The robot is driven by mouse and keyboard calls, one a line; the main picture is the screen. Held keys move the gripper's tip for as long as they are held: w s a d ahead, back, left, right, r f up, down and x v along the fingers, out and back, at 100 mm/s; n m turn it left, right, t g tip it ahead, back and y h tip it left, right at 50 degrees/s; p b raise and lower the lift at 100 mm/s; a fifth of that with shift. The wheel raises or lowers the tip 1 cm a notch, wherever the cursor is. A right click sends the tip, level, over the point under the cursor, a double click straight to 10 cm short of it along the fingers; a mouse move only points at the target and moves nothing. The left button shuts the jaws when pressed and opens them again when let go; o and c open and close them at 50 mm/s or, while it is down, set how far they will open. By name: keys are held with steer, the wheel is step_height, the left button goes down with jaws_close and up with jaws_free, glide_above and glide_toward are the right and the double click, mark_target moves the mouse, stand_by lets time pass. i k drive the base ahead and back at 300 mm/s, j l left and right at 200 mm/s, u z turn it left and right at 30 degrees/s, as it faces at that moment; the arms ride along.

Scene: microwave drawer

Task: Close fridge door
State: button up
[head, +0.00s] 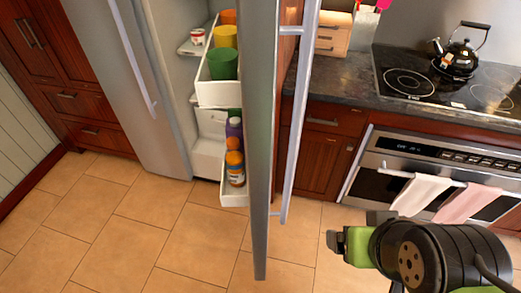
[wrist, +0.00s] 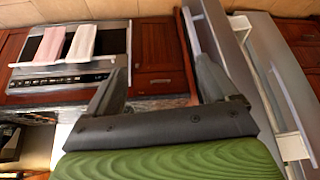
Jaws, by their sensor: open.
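The fridge door (head: 261,120) stands wide open in the head view, seen nearly edge-on. Its long silver handle (head: 299,110) runs down its right side. Coloured cups and bottles sit in white bins on the door's left. My gripper (head: 345,240) is in the lower right of the head view, to the right of the door and apart from it. In the wrist view my gripper (wrist: 165,88) has its two dark fingers spread, with nothing between them. The door (wrist: 222,35) fills the right of that view, beyond the right finger.
The other fridge door (head: 125,80) is at the left, with a vertical handle. An oven (head: 430,170) with two towels is at the right, below a black stovetop with a kettle (head: 458,55). The tiled floor (head: 150,235) is clear at the lower left.

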mark_target(259, 28)
steer(key=i+l+u, duration=0.2)
steer(key=u, duration=0.2)
steer(key=i+l+u, duration=0.15)
steer(key=l+u, duration=0.2)
steer(key=i+l+u, duration=0.1)
steer(key=l+u, duration=0.15)
steer(key=u, duration=0.15)
steer(key=k+u, duration=0.2)
steer(key=u, duration=1.2)
